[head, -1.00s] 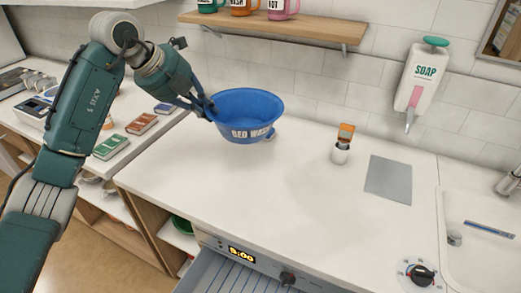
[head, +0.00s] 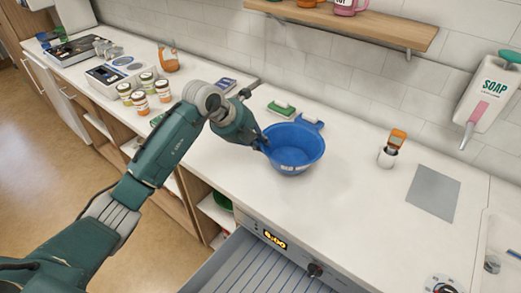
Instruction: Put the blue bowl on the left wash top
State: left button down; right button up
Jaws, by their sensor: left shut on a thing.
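The blue bowl (head: 296,160) is upright at the middle of the head view, over the white wash top (head: 345,215) left of the sink. It has a tab handle on its far side. I cannot tell whether its base touches the top. My left gripper (head: 263,143) is shut on the bowl's left rim; its fingertips are partly hidden there. My right gripper is not in view.
Behind the bowl lie green-and-white items (head: 281,109). To the right are a white cup with an orange-topped item (head: 388,156), a grey mat (head: 433,192) and a soap dispenser (head: 488,92). A drawer (head: 255,268) stands open below. A shelf (head: 345,20) hangs above.

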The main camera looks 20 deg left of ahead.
pick_arm(q)
jog(key=shift+f+p, duration=0.3)
jog(key=shift+f, duration=1.55)
jog(key=c, duration=1.8)
grip_release()
jog(key=shift+a, duration=0.1)
jog(key=shift+b+v, duration=1.25)
jog(key=shift+v, duration=4.8)
